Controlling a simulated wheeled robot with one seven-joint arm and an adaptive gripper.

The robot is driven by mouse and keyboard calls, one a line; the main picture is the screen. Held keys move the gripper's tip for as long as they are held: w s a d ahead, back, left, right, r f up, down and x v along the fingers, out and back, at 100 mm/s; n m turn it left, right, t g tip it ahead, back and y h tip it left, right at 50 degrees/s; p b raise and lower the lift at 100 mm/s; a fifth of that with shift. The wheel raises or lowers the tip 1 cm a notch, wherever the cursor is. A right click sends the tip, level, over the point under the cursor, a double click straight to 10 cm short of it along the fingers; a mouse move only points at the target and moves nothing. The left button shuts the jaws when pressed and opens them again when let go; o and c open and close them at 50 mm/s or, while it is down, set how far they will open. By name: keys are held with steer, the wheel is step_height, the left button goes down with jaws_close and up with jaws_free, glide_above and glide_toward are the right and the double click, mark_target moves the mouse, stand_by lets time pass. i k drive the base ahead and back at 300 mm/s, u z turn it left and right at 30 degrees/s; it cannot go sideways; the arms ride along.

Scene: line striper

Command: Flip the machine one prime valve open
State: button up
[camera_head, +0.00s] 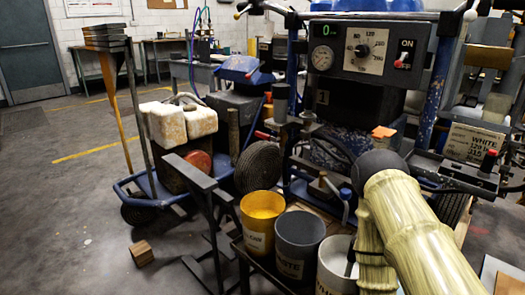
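Machine one, a line striper with a dark box marked "1" (322,97), stands at the centre right. Its panel (370,50) carries a gauge, a dial and an ON switch with a red tip. A small blue-handled fitting (345,194) sits low on its front; I cannot tell for sure whether this is the prime valve or how it is set. My thick yellow-green arm comes in at the lower right, in front of the machine, with a dark rounded joint. It hides part of the machine's lower right. My gripper's fingers cannot be made out.
A yellow bucket (262,215), a grey bucket (299,240) and a white bucket (336,264) stand on a low dark stand before the machine. A blue cart (150,190) stands left of it. A wooden block (142,253) lies on the floor. The left floor is mostly clear.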

mark_target(266, 137)
steer(key=u, duration=0.05)
steer(key=k, duration=0.65)
steer(key=u, duration=0.65)
steer(key=i, duration=1.4)
steer(key=z, duration=0.45)
